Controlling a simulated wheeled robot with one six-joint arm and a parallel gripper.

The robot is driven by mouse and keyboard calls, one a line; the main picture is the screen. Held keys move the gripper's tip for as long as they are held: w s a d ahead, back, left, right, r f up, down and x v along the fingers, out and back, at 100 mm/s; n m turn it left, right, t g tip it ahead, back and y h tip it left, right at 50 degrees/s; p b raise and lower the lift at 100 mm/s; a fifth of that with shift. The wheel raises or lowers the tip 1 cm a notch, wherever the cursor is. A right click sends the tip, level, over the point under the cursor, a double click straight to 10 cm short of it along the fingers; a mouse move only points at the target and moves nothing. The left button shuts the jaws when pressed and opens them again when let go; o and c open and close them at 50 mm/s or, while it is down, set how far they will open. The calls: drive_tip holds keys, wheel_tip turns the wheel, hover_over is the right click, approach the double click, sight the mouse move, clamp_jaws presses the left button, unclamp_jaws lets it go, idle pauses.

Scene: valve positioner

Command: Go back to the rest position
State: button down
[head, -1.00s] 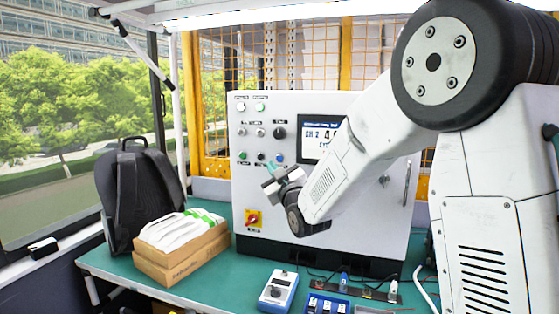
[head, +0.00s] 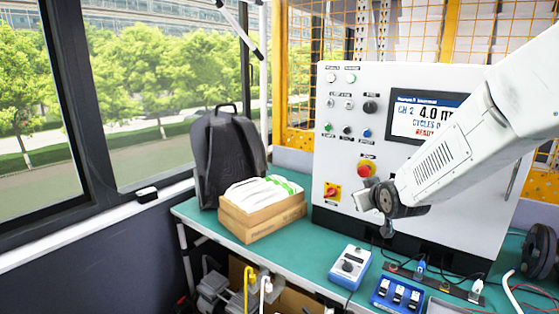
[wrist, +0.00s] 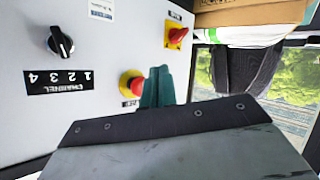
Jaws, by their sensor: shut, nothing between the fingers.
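My gripper (head: 364,200) is in front of the lower part of the white control cabinet (head: 340,150), left of my dark wrist joint and just below a red mushroom button (head: 365,171) on a yellow base. In the wrist view its teal fingers (wrist: 158,86) are together with nothing between them. The red button (wrist: 131,82) appears just left of them there. I cannot tell how far the fingers are from the cabinet face. The cabinet's display (head: 426,117) reads "CH 2" and "4.0", with its right side hidden by my arm.
A red-and-yellow rotary switch (head: 333,191) is left of my gripper. Windows are on the left.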

drive_tip(key=s+d+r+m+g, duration=0.1)
drive_tip(key=s+g, duration=0.4)
drive_tip(key=s, duration=1.6)
drive_tip(key=s+d+r+m+g, duration=0.1)
drive_tip(key=s+r+m+g, duration=0.2)
drive_tip(key=s, duration=1.8)
drive_tip(key=g, duration=0.3)
drive_tip(key=shift+s+g+h, duration=0.3)
